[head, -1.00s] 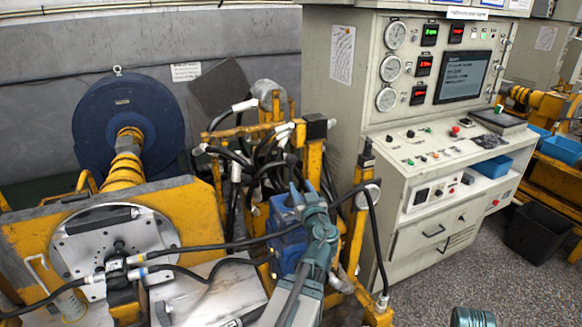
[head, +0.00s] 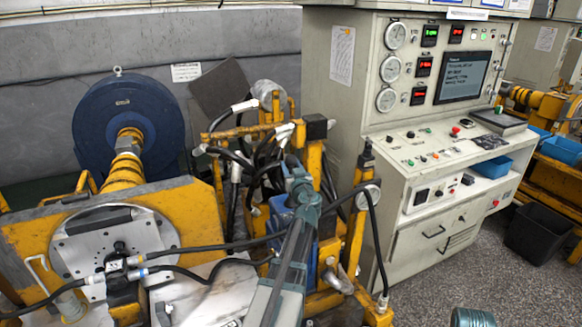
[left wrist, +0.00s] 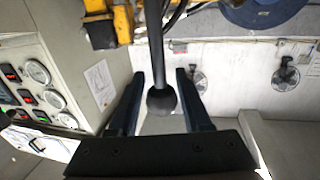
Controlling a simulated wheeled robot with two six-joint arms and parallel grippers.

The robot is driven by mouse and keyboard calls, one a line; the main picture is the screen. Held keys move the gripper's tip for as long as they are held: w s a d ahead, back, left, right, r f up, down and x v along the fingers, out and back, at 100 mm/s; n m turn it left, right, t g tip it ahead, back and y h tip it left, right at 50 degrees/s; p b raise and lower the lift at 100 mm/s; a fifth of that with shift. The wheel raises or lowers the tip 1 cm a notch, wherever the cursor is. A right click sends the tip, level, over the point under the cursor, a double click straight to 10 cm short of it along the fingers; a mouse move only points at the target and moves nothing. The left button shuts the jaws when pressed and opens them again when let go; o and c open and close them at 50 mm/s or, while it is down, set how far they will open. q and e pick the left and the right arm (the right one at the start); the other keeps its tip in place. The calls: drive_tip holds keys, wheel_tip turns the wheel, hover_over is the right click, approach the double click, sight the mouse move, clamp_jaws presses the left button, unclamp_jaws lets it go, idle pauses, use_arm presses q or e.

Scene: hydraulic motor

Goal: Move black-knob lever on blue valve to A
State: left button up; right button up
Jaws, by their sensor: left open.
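The blue valve (head: 281,215) stands among yellow frames and hoses, mostly behind my left arm in the head view. In the left wrist view, a lever with a round black knob (left wrist: 161,101) points toward the camera. Its dark rod runs up the picture. My left gripper (left wrist: 160,76) is open, with the knob and part of the rod between its fingers and a visible gap on each side. In the head view my left gripper (head: 291,162) is above the valve, and the arm hides the knob. The letter A is not readable. My right gripper is not seen.
Black hoses (head: 205,245) cross in front of the valve. A yellow post (head: 358,225) stands to its right, beside the grey control cabinet (head: 425,215). A large blue flywheel (head: 100,105) is at the left. Open floor lies at the lower right.

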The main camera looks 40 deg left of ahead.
use_arm(q)
drive_tip(key=shift+a, duration=0.15)
drive_tip(key=shift+w, duration=0.1)
clamp_jaws()
drive_tip(key=shift+w+a, duration=0.15)
drive_tip(key=shift+a, duration=0.1)
idle(1.1)
